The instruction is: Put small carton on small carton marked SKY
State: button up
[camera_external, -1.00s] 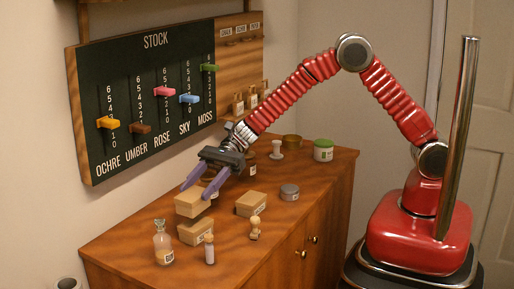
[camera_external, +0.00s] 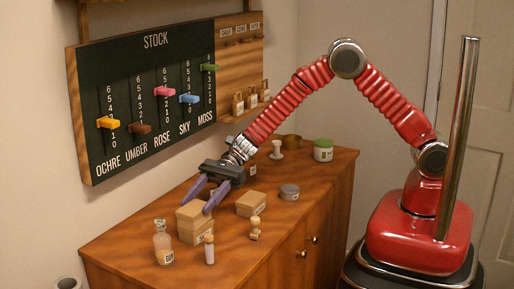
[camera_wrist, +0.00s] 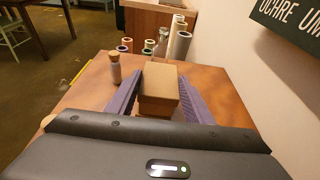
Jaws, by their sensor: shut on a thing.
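My gripper (camera_external: 198,207) is shut on a small tan carton (camera_external: 191,214), with one purple finger along each side. The held carton sits level on a second small carton (camera_external: 195,236), with no clear gap between them. The lower carton has a pale label too small to read. In the wrist view my gripper (camera_wrist: 159,98) has the held carton (camera_wrist: 160,78) between its fingers, and the lower carton is mostly hidden beneath it.
Another carton (camera_external: 251,203) lies to the right. A corked bottle (camera_external: 162,245), a small vial (camera_external: 209,249) and a wooden figure-like piece (camera_external: 255,229) stand close in front. A grey tin (camera_external: 289,192) is farther right. The stock board (camera_external: 150,100) hangs behind.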

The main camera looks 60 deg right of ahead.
jog(key=o, duration=1.2)
jog(key=v, duration=1.2)
jog(key=shift+r, duration=0.1)
